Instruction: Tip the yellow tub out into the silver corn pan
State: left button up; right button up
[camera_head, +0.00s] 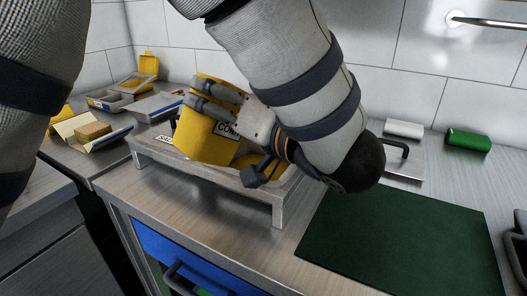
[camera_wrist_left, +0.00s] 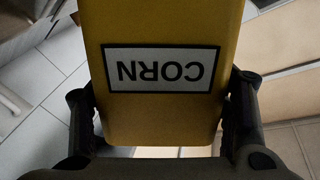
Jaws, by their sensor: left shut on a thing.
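The yellow tub (camera_head: 199,137), labelled CORN, is tilted over a raised silver stand (camera_head: 207,178) on the counter. My left gripper (camera_head: 228,135) is shut on the tub, with its fingers on opposite sides. In the left wrist view the tub (camera_wrist_left: 160,117) fills the middle between the two fingers, its label upside down. The tub, gripper and arm hide most of the stand's top, so the silver corn pan cannot be made out clearly. A yellow patch shows below the tub; whether it is loose corn cannot be told. My right gripper is not in view.
A dark green board (camera_head: 400,245) lies at the front right. A green block (camera_head: 468,140) and a white block (camera_head: 404,129) stand near the wall. An open carton (camera_head: 92,132) and a grey divided tray (camera_head: 110,99) are at the left. A blue drawer (camera_head: 180,262) is below.

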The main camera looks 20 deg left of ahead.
pick_arm(q)
jog(key=n, duration=0.3)
jog(key=shift+w+r, duration=0.1)
jog(key=shift+w, duration=0.05)
jog(key=shift+w+d+f+n, duration=0.1)
jog(key=shift+w+f+n, duration=0.05)
jog(key=shift+n, duration=0.85)
jog(key=shift+w+d+f+n, duration=0.1)
jog(key=shift+w+f+n, duration=0.05)
jog(key=shift+n, duration=0.85)
jog(key=shift+s+d+r, duration=0.35)
jog(key=shift+s+r, duration=0.15)
jog(key=shift+s, duration=0.25)
jog(key=shift+s+d+r, duration=0.4)
jog(key=shift+s+r, duration=0.1)
jog(key=shift+s, duration=0.3)
jog(key=shift+s+d+r, duration=0.35)
jog(key=shift+s+r, duration=0.15)
jog(key=shift+s, duration=0.25)
